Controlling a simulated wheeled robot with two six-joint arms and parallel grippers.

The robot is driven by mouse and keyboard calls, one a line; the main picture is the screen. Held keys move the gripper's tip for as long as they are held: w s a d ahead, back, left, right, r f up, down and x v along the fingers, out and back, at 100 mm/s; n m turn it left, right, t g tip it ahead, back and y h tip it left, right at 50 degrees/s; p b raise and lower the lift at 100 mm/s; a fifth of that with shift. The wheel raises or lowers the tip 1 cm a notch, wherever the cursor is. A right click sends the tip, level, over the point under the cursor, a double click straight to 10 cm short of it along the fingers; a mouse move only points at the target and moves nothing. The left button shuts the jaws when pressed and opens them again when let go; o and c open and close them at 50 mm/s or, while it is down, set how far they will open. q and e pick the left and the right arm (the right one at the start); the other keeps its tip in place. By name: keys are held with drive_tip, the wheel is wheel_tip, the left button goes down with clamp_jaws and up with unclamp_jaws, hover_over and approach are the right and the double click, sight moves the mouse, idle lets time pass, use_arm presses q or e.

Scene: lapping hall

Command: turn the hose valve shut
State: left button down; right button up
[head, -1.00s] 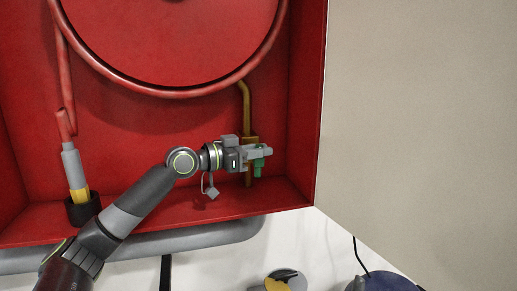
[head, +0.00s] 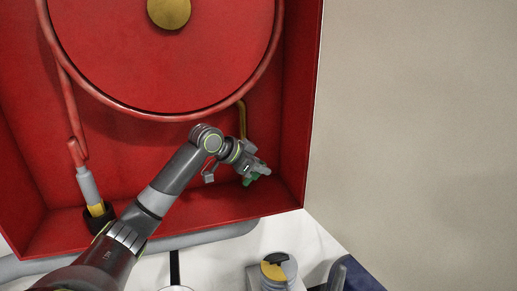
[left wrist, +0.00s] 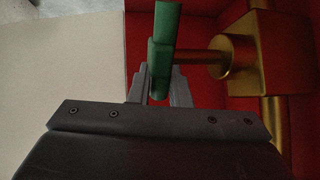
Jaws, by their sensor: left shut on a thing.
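The hose valve's green handle (head: 250,181) shows low in the red cabinet, partly hidden by my left gripper (head: 260,172). The gripper points down and to the right. In the left wrist view the green handle (left wrist: 163,42) passes between the two grey fingers, and the gripper (left wrist: 160,88) is shut on it. A brass stem joins the handle to the brass valve body (left wrist: 258,52) on the right. In the head view the valve body is hidden behind my arm; the brass pipe (head: 242,118) shows above it.
The red cabinet (head: 120,225) holds a large red hose reel (head: 215,60) above my arm. A hose nozzle (head: 90,188) stands in a black holder at the left. The beige door panel (head: 420,110) is on the right. A grey pipe runs below.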

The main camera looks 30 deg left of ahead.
use_arm(q)
drive_tip(key=g+y+p, duration=0.1)
drive_tip(key=p, duration=0.2)
drive_tip(key=g+y+p, duration=0.1)
drive_tip(key=g+p, duration=0.1)
drive_tip(key=p, duration=0.1)
drive_tip(key=g+y+p, duration=0.2)
drive_tip(key=p, duration=0.2)
drive_tip(key=shift+w+d+f+m, duration=0.3)
drive_tip(key=shift+w+d+f, duration=0.05)
drive_tip(key=shift+w+d, duration=0.05)
drive_tip(key=shift+f+g+y+p, duration=0.65)
drive_tip(key=shift+g+y+p, duration=0.35)
drive_tip(key=shift+g+p, duration=0.35)
drive_tip(key=c, duration=1.4)
unclamp_jaws()
drive_tip(key=shift+f, duration=0.1)
